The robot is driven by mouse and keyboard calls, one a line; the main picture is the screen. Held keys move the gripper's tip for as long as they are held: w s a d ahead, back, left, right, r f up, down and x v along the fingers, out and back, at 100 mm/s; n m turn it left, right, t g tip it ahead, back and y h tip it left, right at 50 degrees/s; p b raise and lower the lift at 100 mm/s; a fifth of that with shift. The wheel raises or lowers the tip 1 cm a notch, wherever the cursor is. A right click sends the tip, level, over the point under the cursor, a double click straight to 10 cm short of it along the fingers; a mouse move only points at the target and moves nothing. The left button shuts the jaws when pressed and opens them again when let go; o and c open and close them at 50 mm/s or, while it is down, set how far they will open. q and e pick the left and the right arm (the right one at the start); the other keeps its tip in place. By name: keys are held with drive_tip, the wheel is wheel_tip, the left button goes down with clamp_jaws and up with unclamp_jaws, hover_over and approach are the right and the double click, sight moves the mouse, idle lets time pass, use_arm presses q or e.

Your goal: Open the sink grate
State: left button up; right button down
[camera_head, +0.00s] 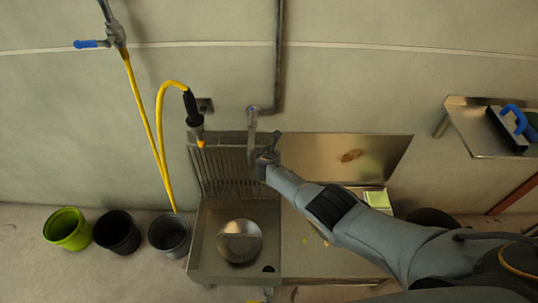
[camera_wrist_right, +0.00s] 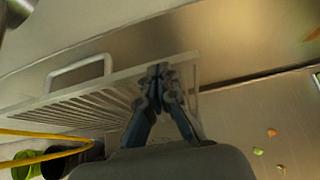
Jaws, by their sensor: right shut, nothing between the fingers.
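The sink grate (camera_head: 222,172) is raised and stands nearly upright at the back of the sink (camera_head: 205,235), leaving the basin uncovered. In the right wrist view the grate's slats (camera_wrist_right: 95,105) and its metal handle (camera_wrist_right: 80,72) show to the left of my fingers. My right gripper (camera_head: 268,156) is at the grate's right edge, near the upper part. Its fingers (camera_wrist_right: 160,76) are shut with nothing between them, and they overlap the grate's edge in the picture; I cannot tell if they touch it. My left gripper is not in view.
A round metal bowl (camera_head: 240,242) lies in the basin. A yellow hose (camera_head: 161,135) with a black nozzle hangs left of the grate. Green (camera_head: 67,229), black (camera_head: 117,232) and grey (camera_head: 170,234) buckets stand on the left. A steel counter (camera_head: 310,255) with small scraps adjoins the sink.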

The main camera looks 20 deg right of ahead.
drive_tip(key=shift+w+d+r+t, duration=0.1)
drive_tip(key=shift+w+r+t, duration=0.2)
drive_tip(key=shift+w+r, duration=0.4)
drive_tip(key=shift+s, duration=0.3)
